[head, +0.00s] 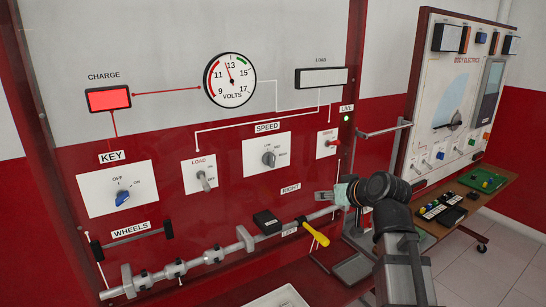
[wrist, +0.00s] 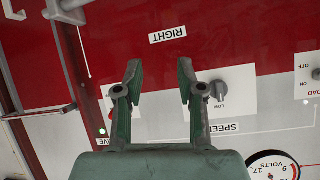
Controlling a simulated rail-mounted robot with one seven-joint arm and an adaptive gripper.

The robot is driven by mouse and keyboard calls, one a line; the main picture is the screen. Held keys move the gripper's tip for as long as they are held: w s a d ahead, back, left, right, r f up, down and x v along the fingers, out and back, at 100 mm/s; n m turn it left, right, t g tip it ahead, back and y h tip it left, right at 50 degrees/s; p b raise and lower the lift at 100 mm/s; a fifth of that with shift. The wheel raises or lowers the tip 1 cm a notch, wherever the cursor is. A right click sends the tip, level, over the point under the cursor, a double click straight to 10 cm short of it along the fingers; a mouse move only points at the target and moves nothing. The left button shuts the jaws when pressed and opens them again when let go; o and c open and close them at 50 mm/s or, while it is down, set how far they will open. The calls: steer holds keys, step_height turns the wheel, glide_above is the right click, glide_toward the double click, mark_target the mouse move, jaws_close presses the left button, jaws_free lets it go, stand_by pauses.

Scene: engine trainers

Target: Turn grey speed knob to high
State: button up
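The grey speed knob (head: 268,158) is on a white plate under the SPEED label in the head view, with small setting marks around it. Its exact pointer direction is too small to tell. In the wrist view, which is upside down, the knob (wrist: 219,90) sits just right of the right finger, with LOW printed below it. My gripper (head: 326,196) is to the right of and below the knob in the head view, apart from it. In the wrist view my gripper (wrist: 160,72) has its two green-grey fingers spread, with nothing between them.
The LOAD switch (head: 206,181) is left of the speed plate, and a red-labelled switch plate (head: 328,143) is right of it. A shaft with a yellow-handled lever (head: 316,234) runs below. A grey rail bracket (head: 384,131) stands out at the right. The blue key knob (head: 122,198) is far left.

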mark_target(274, 157)
steer(key=s+a+r+n+y, duration=0.1)
steer(key=s+a+r+n, duration=0.15)
steer(key=r, duration=0.45)
steer(key=s+a+r+n+y, duration=0.1)
steer(key=s+a+r, duration=0.25)
steer(key=r, duration=0.45)
steer(key=shift+m+t, duration=0.25)
steer(key=shift+t, duration=0.05)
steer(key=p+x, duration=0.3)
steer(key=x, duration=1.2)
steer(key=shift+w+a+f, duration=0.15)
steer(key=shift+w+f, duration=0.1)
steer(key=shift+w, duration=0.1)
steer(key=shift+x, duration=0.9)
steer(key=shift+f, duration=0.1)
jaws_close()
